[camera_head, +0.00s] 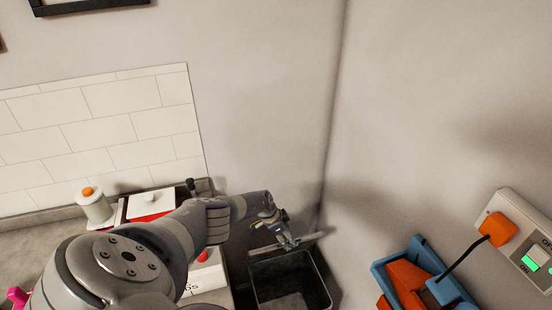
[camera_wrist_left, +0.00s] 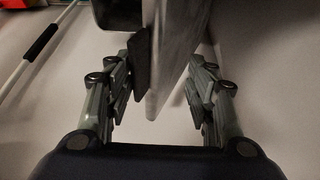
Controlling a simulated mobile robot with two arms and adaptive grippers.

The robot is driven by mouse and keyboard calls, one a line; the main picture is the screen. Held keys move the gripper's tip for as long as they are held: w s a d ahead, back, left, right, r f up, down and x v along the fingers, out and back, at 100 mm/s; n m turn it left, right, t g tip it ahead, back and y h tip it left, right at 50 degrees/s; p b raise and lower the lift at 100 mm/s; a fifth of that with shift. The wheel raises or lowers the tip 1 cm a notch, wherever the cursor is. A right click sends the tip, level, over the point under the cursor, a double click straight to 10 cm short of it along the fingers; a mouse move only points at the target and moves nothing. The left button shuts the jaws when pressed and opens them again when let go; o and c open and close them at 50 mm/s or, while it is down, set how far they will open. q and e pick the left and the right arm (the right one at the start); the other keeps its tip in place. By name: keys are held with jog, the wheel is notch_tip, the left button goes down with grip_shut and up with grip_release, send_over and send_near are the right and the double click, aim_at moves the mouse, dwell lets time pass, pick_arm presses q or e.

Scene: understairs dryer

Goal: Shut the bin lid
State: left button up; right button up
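The dark bin (camera_head: 290,283) stands in the corner with its top open. Its lid (camera_head: 312,238) is raised at the back of the bin and shows as a thin, light strip, seen nearly edge-on. My left gripper (camera_head: 287,239) is at the lid, above the bin's back rim. In the left wrist view a grey panel, apparently the lid (camera_wrist_left: 172,45), reaches between the fingers of my left gripper (camera_wrist_left: 167,80). The fingers are apart, with a gap on the right side of the panel. Whether the left finger touches it is unclear. My right gripper is out of view.
A counter (camera_head: 30,228) with a capped jar (camera_head: 95,207) and a red-and-white box (camera_head: 152,204) lies left. A blue holder (camera_head: 418,250) with orange contents and a socket with an orange plug (camera_head: 498,229) are at right. Walls meet close behind the bin.

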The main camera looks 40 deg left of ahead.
pick_arm(q)
jog(key=r+p, duration=0.3)
jog(key=shift+s+d, duration=0.15)
jog(key=shift+d, duration=0.2)
jog(key=shift+d+r, duration=0.15)
jog(key=shift+r, duration=0.25)
jog(key=shift+s+d+r, duration=0.3)
jog(key=shift+r, duration=0.3)
jog(key=r, duration=0.1)
jog(key=d+r, duration=0.1)
jog(key=r, duration=0.1)
jog(key=s+d+r, duration=0.1)
jog(key=r, duration=0.1)
jog(key=shift+p, duration=0.3)
